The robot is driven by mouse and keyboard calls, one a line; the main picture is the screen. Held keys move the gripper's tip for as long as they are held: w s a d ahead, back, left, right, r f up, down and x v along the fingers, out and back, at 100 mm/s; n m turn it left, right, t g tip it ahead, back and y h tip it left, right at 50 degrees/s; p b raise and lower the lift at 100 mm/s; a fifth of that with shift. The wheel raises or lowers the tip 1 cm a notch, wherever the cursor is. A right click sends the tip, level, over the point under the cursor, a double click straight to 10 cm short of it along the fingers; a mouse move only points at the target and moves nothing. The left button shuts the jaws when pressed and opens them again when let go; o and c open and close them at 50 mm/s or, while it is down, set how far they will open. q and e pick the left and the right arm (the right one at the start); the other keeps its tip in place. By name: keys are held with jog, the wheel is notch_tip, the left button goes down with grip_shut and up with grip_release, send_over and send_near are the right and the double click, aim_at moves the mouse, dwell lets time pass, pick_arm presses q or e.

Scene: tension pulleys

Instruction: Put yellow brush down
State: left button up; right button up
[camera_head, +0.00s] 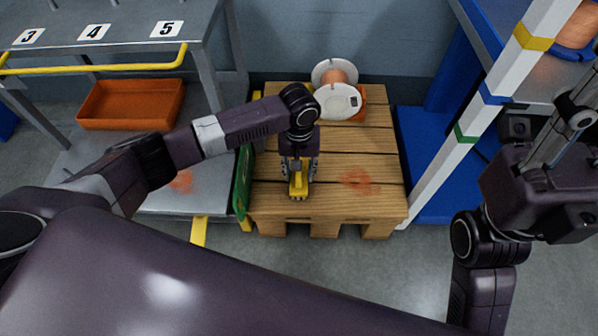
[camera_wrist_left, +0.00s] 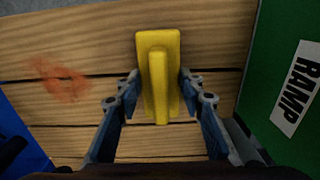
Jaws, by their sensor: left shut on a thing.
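The yellow brush (camera_head: 299,186) is at the front left part of the wooden pallet (camera_head: 335,205). My left gripper (camera_head: 298,168) points down over the pallet and is shut on the brush. In the left wrist view the brush (camera_wrist_left: 158,75) stands between the two fingers (camera_wrist_left: 156,92), with its handle ridge toward me. The brush is at or very near the planks; I cannot tell whether it touches them. My right arm shows at the right edge of the head view, but its fingers cannot be made out clearly.
A white-flanged spool (camera_head: 340,101) lies at the pallet's back. A reddish stain (camera_head: 357,181) marks the planks. A green RAMP panel (camera_wrist_left: 285,90) stands close beside the left gripper. An orange bin (camera_head: 130,104) sits on the left shelf. A striped post (camera_head: 485,110) rises at the right.

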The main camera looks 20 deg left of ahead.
pick_arm(q)
jog(key=shift+f, duration=0.1)
jog(key=o, duration=1)
